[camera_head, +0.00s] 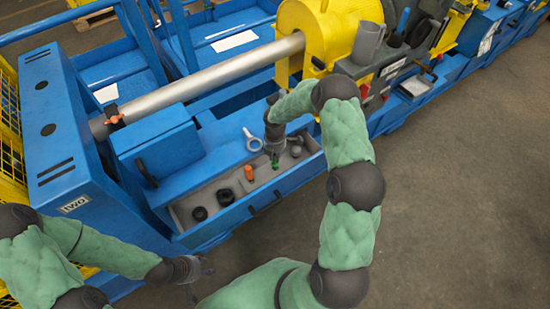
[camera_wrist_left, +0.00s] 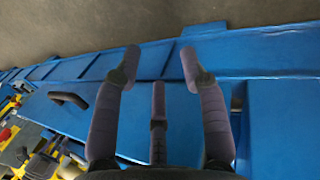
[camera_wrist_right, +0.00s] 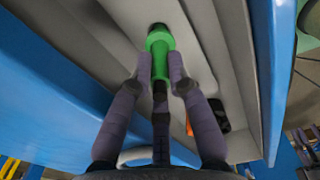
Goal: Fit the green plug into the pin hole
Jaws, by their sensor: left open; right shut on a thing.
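The green plug (camera_wrist_right: 159,42) is between the fingertips of my right gripper (camera_wrist_right: 160,75), which is shut on it. In the head view the green plug (camera_head: 275,163) shows small below the right gripper (camera_head: 274,148), over the grey tray. A dark round hole (camera_wrist_right: 157,27) in the grey surface lies right at the plug's far end in the right wrist view. I cannot tell whether the plug's tip is inside it. My left gripper (camera_head: 197,272) is open and empty, low at the left of the head view. Its spread fingers (camera_wrist_left: 160,65) show over blue machine panels.
An orange plug (camera_head: 249,173) stands in the grey tray (camera_head: 182,216), left of the green plug. Two black round parts (camera_head: 226,197) lie further left in it. A pale ring-shaped part (camera_head: 252,141) is behind the tray. Open floor (camera_head: 460,200) lies at the right.

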